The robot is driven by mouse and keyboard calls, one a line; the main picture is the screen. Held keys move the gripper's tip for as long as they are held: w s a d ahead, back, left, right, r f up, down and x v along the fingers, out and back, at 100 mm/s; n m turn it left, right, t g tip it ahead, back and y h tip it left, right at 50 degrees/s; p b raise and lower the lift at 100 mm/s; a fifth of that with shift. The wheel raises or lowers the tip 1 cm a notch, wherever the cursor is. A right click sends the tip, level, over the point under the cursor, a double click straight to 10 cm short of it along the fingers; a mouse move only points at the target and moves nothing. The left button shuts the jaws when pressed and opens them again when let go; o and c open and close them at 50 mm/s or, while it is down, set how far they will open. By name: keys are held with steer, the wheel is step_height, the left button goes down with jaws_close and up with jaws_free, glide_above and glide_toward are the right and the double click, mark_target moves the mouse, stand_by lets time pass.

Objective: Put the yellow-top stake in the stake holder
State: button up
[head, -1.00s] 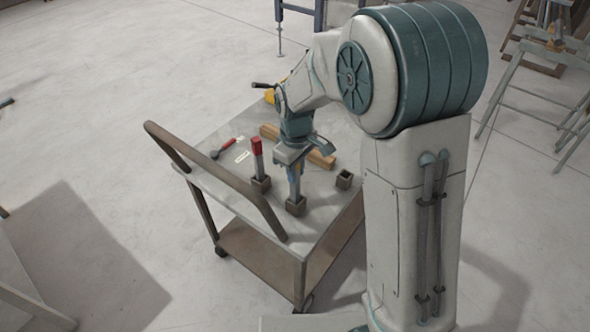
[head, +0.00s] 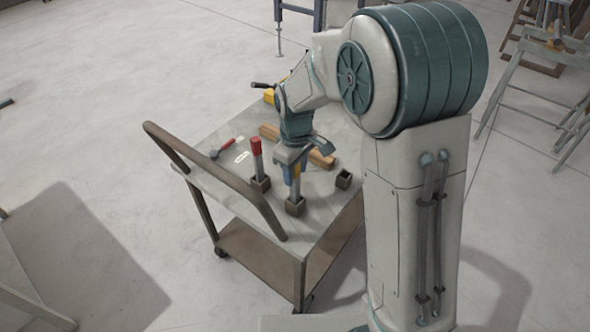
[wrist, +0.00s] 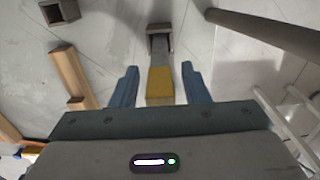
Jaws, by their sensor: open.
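The yellow-top stake (head: 296,188) stands about upright in a small square dark holder (head: 295,206) on the cart top. In the wrist view its grey shaft (wrist: 160,50) runs into the holder (wrist: 159,29), and its yellow upper part (wrist: 160,84) lies between my fingers. My gripper (wrist: 160,67) is open, one blue finger on each side, with a visible gap to the stake. In the head view my gripper (head: 292,172) is around and above the stake's upper end, hiding part of it.
A red-top stake (head: 256,147) stands in another square holder (head: 260,184) to the left. An empty square holder (head: 343,179) is to the right. A wooden bar (head: 321,160) lies behind. The cart's handle rail (head: 215,180) rises along the left side.

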step_height(320, 180, up, 12)
steer(key=shift+r, duration=0.2)
steer(key=s+d+m+t, duration=0.2)
steer(key=s+d+m, duration=0.8)
steer(key=s, duration=0.8)
steer(key=d, duration=0.3)
steer(key=shift+s+d+f+m+t, duration=0.25)
steer(key=shift+d+f+m+t, duration=0.05)
steer(key=shift+d+f+t, duration=0.1)
steer(key=shift+a, duration=0.1)
steer(key=shift+p+v, duration=0.65)
steer(key=shift+v, duration=0.15)
steer(key=shift+c, duration=0.6)
steer(key=shift+w+f, duration=0.1)
steer(key=shift+w, duration=0.05)
